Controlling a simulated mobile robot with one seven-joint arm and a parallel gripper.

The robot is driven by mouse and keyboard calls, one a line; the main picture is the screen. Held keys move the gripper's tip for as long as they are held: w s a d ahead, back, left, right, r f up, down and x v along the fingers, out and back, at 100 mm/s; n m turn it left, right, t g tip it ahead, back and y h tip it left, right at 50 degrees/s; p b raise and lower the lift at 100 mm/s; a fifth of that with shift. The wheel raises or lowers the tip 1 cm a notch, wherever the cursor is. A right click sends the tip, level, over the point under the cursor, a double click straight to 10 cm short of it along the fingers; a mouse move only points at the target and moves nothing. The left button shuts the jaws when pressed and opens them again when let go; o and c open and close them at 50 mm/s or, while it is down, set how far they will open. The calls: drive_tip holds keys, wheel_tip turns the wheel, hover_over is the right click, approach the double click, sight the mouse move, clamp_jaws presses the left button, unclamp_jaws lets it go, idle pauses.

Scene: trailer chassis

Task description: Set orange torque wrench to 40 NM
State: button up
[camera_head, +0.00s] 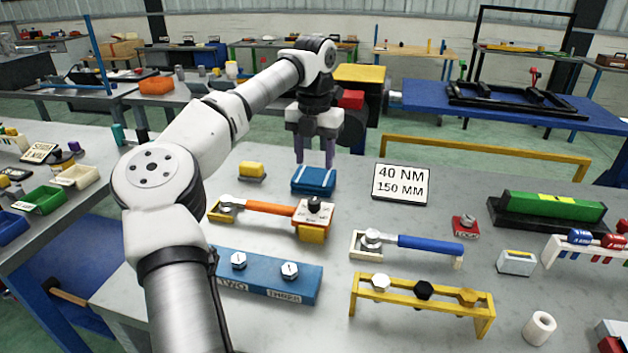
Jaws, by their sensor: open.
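The orange torque wrench (266,207) lies on the grey table, its ratchet head resting on a yellow cradle (222,211) at the left. At its right end is a pale setting block (313,213) with a dark knob (315,203) on top and a yellow support (312,234) below. The dial markings are too small to read. A sign (401,184) behind reads "40 NM 150 MM". My gripper (314,161) points down above a blue box (314,179), behind the wrench's right end. Its fingers are apart with nothing seen between them.
A blue-handled wrench (430,246) lies to the right. A blue block (265,277) with two bolts and a yellow rack (421,299) with bolts stand in front. A yellow piece (252,171) sits behind. A green block (552,205) stands far right. The table is clear around the sign.

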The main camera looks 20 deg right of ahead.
wheel_tip(320, 180, up, 2)
drive_tip(key=shift+r, duration=0.2)
idle(0.3)
